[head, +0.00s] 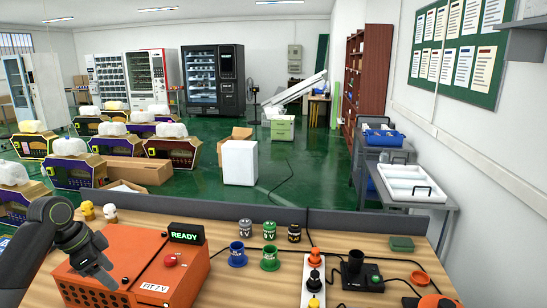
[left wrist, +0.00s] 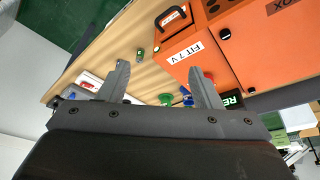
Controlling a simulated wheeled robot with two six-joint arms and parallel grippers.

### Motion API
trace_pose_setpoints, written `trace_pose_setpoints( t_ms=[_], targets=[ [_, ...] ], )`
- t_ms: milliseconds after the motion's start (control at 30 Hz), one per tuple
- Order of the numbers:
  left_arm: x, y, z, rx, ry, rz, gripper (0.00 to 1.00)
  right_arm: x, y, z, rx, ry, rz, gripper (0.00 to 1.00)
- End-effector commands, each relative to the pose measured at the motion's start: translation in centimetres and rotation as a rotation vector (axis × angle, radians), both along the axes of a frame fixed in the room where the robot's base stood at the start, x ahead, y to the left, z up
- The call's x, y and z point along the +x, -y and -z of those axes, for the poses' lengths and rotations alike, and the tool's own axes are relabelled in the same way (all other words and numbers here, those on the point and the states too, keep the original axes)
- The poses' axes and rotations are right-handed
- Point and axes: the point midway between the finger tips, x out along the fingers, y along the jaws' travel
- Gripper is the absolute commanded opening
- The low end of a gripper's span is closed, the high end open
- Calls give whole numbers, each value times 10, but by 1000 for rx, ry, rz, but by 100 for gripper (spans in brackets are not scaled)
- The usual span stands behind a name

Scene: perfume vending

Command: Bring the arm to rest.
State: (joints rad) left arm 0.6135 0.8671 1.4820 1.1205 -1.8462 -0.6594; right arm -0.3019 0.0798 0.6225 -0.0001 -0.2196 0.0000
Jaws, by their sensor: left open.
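My left arm comes in from the left in the head view. Its gripper (head: 101,277) hangs over the left part of the orange box (head: 185,268), which has a lit READY display (head: 186,233). Whether it touches the box cannot be told from this view. In the left wrist view the two fingers of the left gripper (left wrist: 160,70) stand wide apart with nothing between them. The orange box (left wrist: 205,60) lies beyond them there. My right gripper is not in view.
On the wooden table (head: 225,290) stand a blue cup (head: 237,256), a green cup (head: 269,259), several labelled cylinders (head: 245,228) and a white strip with knobs (head: 313,280). A grey partition (head: 350,222) runs along the back edge. Two small figures (head: 88,210) stand at the back left.

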Motion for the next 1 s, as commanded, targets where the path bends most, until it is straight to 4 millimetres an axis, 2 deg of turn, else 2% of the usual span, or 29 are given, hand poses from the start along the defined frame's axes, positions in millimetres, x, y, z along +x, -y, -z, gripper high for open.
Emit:
trace_pose_setpoints(
  t_ms=[33, 267, 433, 600, 700, 833, 1000],
  targets=[
    [-4, 5, 13, 6, -10, -6, 59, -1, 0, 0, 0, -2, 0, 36],
    [-27, 23, 68, 45, -44, -54, 59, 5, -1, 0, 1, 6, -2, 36],
    [-59, 45, 121, 77, -65, -115, 59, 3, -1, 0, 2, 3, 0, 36],
    [-117, 77, 181, 101, -69, -227, 59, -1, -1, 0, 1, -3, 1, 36],
    [-155, 94, 203, 106, -60, -313, 59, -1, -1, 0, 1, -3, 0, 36],
    [-205, 113, 220, 105, -41, -447, 59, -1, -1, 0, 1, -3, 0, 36],
    [-257, 124, 221, 110, -11, -620, 59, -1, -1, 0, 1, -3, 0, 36]
  ],
)
